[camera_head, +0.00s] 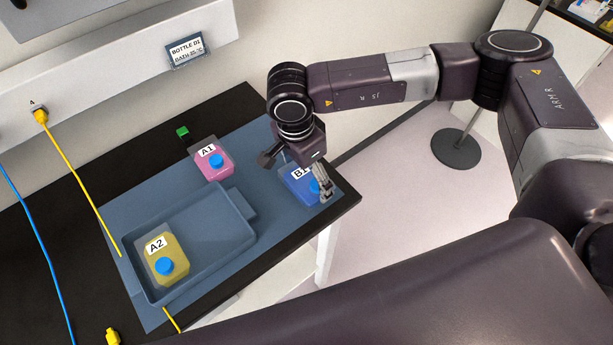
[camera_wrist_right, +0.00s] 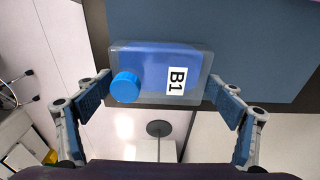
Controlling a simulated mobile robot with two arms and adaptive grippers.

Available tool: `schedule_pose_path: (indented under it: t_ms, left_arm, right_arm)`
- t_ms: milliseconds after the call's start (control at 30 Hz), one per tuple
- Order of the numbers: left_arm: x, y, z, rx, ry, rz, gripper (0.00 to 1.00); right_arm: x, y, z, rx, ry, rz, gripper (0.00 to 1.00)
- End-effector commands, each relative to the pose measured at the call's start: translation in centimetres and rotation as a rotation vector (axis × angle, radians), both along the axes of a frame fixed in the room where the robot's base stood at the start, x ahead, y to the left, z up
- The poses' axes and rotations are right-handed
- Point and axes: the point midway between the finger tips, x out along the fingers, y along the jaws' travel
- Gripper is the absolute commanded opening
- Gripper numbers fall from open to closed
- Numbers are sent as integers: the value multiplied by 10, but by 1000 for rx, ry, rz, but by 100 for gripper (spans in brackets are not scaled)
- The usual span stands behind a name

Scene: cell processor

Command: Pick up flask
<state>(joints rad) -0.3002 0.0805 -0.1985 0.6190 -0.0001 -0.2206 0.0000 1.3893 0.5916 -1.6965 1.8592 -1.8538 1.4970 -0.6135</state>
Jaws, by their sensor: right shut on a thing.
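The flask B1 (camera_head: 294,186) is a small clear bottle with blue contents, a blue cap and a white B1 label. It is at the right end of the blue-grey mat. My right gripper (camera_head: 322,188) is at this flask, its fingers partly covering it in the head view. In the right wrist view the flask (camera_wrist_right: 190,59) sits between the two fingers (camera_wrist_right: 158,92), which are shut on its opposite sides. Whether it is clear of the mat cannot be told. The pink flask A1 (camera_head: 213,171) stands on the mat. The yellow flask A2 (camera_head: 157,250) is in the tray. My left gripper is out of view.
A blue-grey tray (camera_head: 235,203) lies on the mat (camera_head: 262,150). The black table (camera_head: 70,215) ends just right of flask B1. A yellow cable (camera_head: 78,180) and a blue cable run across the left. A round-based stand (camera_head: 456,149) is on the floor.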

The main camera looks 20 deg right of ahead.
Motion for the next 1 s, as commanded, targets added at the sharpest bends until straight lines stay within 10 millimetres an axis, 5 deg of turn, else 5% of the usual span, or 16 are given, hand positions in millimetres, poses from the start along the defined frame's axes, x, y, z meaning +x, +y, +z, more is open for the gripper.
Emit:
schedule_pose_path:
  t_ms: [267,700,1000]
  left_arm:
    - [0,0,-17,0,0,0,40]
    - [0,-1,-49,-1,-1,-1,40]
    - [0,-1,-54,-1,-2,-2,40]
  right_arm:
    - [1,1,41,2,-6,1,62]
    - [0,1,161,1,-4,0,62]
    - [-1,0,193,0,0,2,62]
